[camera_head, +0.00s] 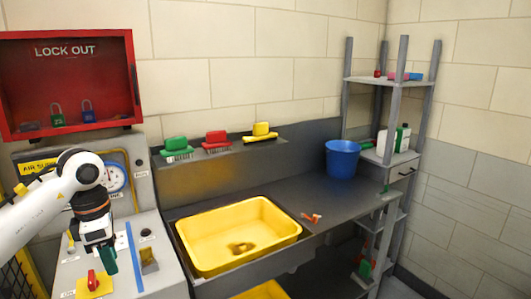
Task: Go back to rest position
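My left arm comes in from the left edge, and my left gripper (105,257) points down over the grey control panel (158,268). A dark green piece (110,262) shows at its fingertips. I cannot tell whether it is a finger or something held, or whether the gripper is open or shut. A red switch on a yellow plate (95,285) is just below and left of it. My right gripper is not in view.
A red lock-out box (70,45) with a green padlock (57,114) and a blue padlock (88,112) hangs behind my arm. A yellow basin (275,214) sits in the counter to the right. A blue bucket (342,158) stands by a grey shelf rack (394,97).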

